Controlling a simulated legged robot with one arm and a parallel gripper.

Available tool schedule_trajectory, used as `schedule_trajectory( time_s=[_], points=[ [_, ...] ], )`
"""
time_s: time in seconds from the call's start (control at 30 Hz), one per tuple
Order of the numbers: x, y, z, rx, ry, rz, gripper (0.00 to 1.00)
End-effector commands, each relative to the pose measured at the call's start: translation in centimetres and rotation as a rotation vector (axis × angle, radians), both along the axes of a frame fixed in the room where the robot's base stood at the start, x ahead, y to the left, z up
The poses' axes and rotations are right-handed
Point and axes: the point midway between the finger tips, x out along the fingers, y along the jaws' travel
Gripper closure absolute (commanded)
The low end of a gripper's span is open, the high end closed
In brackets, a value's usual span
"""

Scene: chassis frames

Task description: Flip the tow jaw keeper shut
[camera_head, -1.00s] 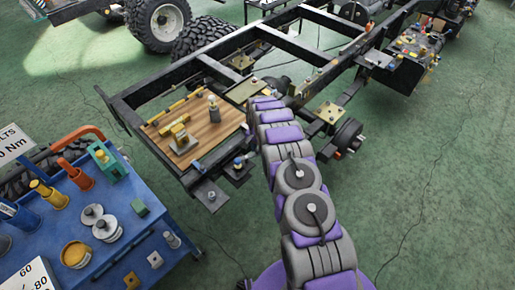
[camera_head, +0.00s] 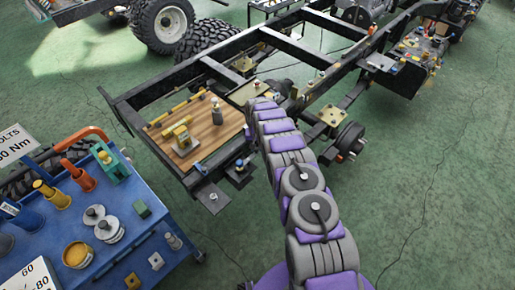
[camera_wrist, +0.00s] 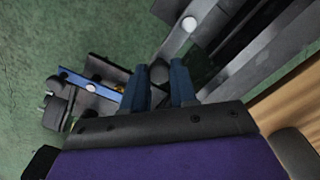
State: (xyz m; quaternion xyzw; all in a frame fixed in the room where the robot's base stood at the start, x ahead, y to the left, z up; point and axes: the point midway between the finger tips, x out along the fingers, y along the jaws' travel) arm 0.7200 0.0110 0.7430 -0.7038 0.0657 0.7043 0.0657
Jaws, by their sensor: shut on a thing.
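My gripper (camera_wrist: 160,74) shows in the wrist view as two blue fingers closed around a dark rounded knob (camera_wrist: 159,72). The knob sits beside a grey metal bar (camera_wrist: 190,28) with a pale round bolt head. I cannot tell whether this knob belongs to the tow jaw keeper. To the left, a dark bracket holds a blue bar (camera_wrist: 76,82) with pale round pins. In the head view, my purple and grey arm reaches to the chassis frame corner and hides my gripper. A dark bracket with a blue part (camera_head: 240,164) shows just left of the arm.
A blue tool trolley (camera_head: 150,215) stands at the lower left. Green floor is clear at the right.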

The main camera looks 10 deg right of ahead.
Motion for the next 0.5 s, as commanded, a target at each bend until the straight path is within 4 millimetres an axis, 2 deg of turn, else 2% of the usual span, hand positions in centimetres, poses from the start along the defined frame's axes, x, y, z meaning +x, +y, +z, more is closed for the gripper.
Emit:
schedule_trajectory(
  time_s=[0.5],
  points=[
    [0.24, 0.18, -0.02, 0.000, 0.000, 0.046, 1.00]
  ],
)
